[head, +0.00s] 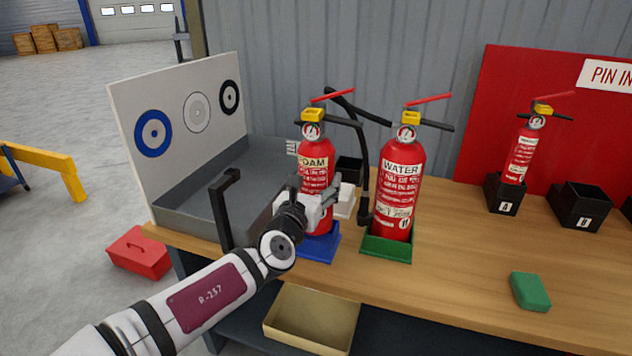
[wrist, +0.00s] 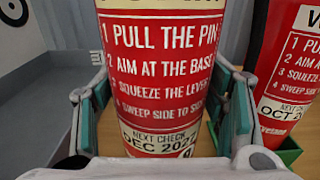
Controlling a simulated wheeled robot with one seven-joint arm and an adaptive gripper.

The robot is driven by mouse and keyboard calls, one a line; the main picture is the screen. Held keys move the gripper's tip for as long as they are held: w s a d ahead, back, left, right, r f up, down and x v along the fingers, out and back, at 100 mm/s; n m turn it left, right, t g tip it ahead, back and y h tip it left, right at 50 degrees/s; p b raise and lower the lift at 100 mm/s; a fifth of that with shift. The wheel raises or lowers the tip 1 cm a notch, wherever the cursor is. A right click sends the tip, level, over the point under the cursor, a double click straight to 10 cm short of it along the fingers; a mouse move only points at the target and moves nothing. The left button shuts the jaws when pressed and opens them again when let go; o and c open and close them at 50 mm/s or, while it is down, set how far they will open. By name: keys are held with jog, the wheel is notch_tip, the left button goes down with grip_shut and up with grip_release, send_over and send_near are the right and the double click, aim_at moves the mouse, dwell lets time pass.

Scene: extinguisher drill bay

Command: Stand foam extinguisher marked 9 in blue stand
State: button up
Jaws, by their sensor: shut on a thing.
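The red foam extinguisher (head: 317,178) with its yellow collar and red lever is upright over the blue stand (head: 318,250). Its lower end meets the stand's rim in the head view; whether it rests on the stand's floor is hidden. My gripper (head: 322,203) is shut around the lower half of its body. In the wrist view the fingers of my gripper (wrist: 162,115) press on both sides of the extinguisher (wrist: 160,70). A mark at the label's bottom edge is cut off, so I cannot read the number.
The water extinguisher (head: 398,185) stands close by on the right in a green stand (head: 388,248). A grey tray (head: 185,212) and target board (head: 115,125) are left. A small extinguisher (head: 522,150) and black holders are right. A green block (head: 530,291) lies on the bench (head: 455,260).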

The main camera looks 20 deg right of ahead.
jog(key=shift+f+b, duration=0.85)
jog(key=shift+f, duration=1.4)
dwell(1.5)
dwell(0.3)
jog(key=o, duration=1.9)
jog(key=shift+f, duration=0.1)
jog(key=shift+f, duration=0.15)
notch_tip(320, 180, up, 10)
jog(key=shift+r, duration=0.15)
